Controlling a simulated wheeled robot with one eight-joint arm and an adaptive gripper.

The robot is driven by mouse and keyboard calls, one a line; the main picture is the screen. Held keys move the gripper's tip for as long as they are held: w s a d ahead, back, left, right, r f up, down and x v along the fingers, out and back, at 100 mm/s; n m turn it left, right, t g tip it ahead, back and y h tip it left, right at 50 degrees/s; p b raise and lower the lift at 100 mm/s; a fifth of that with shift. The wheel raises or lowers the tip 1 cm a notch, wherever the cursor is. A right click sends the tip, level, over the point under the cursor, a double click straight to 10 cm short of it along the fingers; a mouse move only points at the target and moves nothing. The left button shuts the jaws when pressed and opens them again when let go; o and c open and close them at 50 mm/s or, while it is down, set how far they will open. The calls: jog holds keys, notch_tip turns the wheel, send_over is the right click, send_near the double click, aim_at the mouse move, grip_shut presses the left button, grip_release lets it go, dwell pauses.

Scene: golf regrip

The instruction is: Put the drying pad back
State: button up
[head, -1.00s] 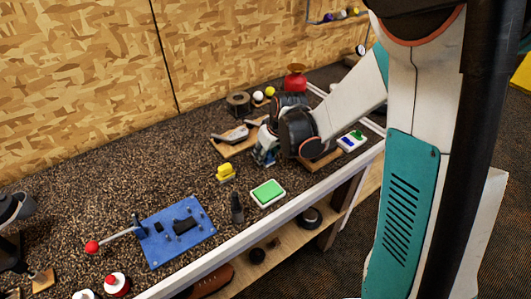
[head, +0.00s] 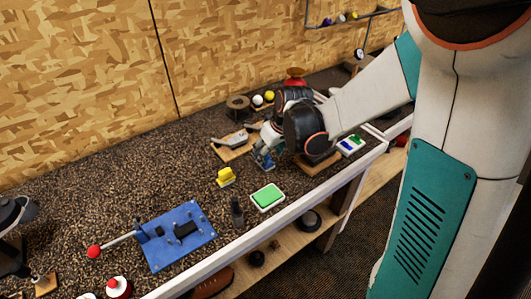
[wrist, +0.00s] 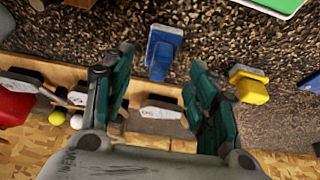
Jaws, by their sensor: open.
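My gripper (wrist: 160,82) is open and empty, with its two teal-padded fingers apart in the wrist view. In the head view its dark wrist hides much of it. A blue block (wrist: 163,50) lies on the dark speckled top just beyond the fingertips; it also shows in the head view (head: 263,160). A yellow block with a grey top (wrist: 249,84) lies to the right of the fingers, and in the head view (head: 225,176) it is left of my gripper. A green pad in a white tray (head: 268,197) lies near the front edge. I cannot tell which is the drying pad.
A wooden tray with grey pieces (head: 234,151) is left of my wrist. A white tray with blue and green items (head: 350,145) is right of it. A blue plate with a clamp (head: 180,235) lies front left. A red container (head: 295,77) stands at the back.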

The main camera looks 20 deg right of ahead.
jog(key=s+r+m+t+p, duration=0.1)
jog(key=s+r+m+p, duration=0.1)
jog(key=s+r, duration=1.1)
jog(key=s+r+m+t+h, duration=0.1)
jog(key=s+r+t, duration=0.1)
jog(key=s, duration=0.6)
jog(key=shift+s+a+r+m, duration=0.2)
jog(key=shift+a+r+m, duration=0.1)
jog(key=shift+r, duration=0.4)
jog(key=shift+f+b, duration=1.35)
jog(key=shift+b, duration=0.1)
